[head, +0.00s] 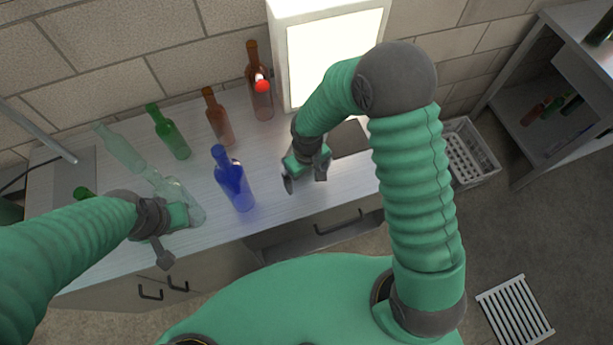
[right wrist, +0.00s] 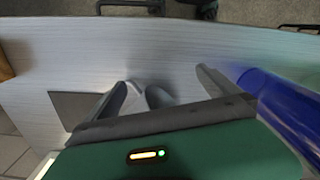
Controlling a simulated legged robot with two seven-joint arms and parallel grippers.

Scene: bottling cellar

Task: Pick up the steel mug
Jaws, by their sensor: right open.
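A small shiny grey shape in the right wrist view, which looks like the steel mug (right wrist: 159,97), shows between the fingers of my right gripper (right wrist: 160,80). The gripper's body hides part of it, and contact cannot be told. In the head view my right gripper (head: 305,177) is low over the counter, open, with its fingers apart. I cannot make out the mug there; the gripper may hide it. My left gripper (head: 172,240) is at the counter's front left, near a pale clear bottle; its opening is unclear.
A blue bottle (head: 233,180) stands close left of my right gripper. Green (head: 170,135) and brown (head: 218,120) bottles stand further back on the counter (head: 280,215). A lit white box (head: 335,55) is behind. A dark mat (head: 348,139) lies to the right.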

